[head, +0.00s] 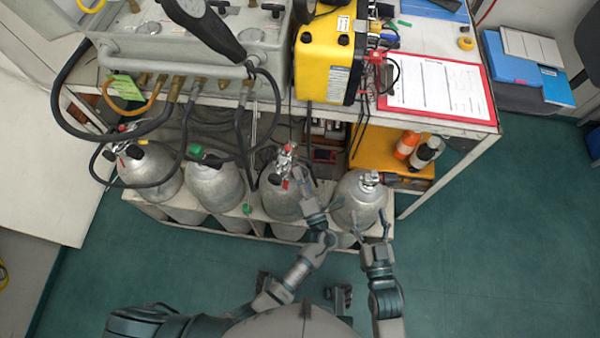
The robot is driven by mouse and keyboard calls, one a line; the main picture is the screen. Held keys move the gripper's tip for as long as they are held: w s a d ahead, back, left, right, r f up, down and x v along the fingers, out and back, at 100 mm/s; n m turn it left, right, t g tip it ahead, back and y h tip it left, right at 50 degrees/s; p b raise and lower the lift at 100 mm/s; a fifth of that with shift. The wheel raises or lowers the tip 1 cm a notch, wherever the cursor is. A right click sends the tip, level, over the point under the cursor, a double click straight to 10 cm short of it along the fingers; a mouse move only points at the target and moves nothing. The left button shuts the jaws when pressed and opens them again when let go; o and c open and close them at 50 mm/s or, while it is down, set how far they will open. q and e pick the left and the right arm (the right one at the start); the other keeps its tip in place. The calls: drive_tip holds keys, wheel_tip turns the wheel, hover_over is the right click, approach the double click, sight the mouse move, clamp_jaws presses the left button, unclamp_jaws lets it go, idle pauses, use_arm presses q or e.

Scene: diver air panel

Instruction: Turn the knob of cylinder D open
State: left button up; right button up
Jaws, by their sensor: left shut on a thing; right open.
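Four grey cylinders stand in a row in a low rack. No letters are readable; the rightmost cylinder (352,208), taken as D by its place, has a metal valve (370,179) with a red part and a dark knob (391,178) pointing right. The third cylinder (278,203) has a valve with red parts (286,162). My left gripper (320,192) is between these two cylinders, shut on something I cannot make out. My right gripper (371,222) is open and empty, its fingers up, at the front right of the rightmost cylinder, below its valve.
The bench with the grey air panel (200,45), yellow case (326,55) and red clipboard (437,86) overhangs behind the cylinders. Black hoses (75,110) loop down at the left. Orange and white bottles (407,145) stand behind right. Green floor is free at the right.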

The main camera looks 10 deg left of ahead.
use_arm(q)
drive_tip(key=shift+d+f, duration=0.1)
drive_tip(key=shift+d, duration=0.75)
use_arm(e)
drive_tip(key=shift+d, duration=0.8)
use_arm(q)
drive_tip(key=shift+a+f, duration=0.1)
drive_tip(key=shift+a, duration=0.05)
drive_tip(key=shift+c, duration=0.2)
use_arm(e)
drive_tip(key=shift+a, duration=0.15)
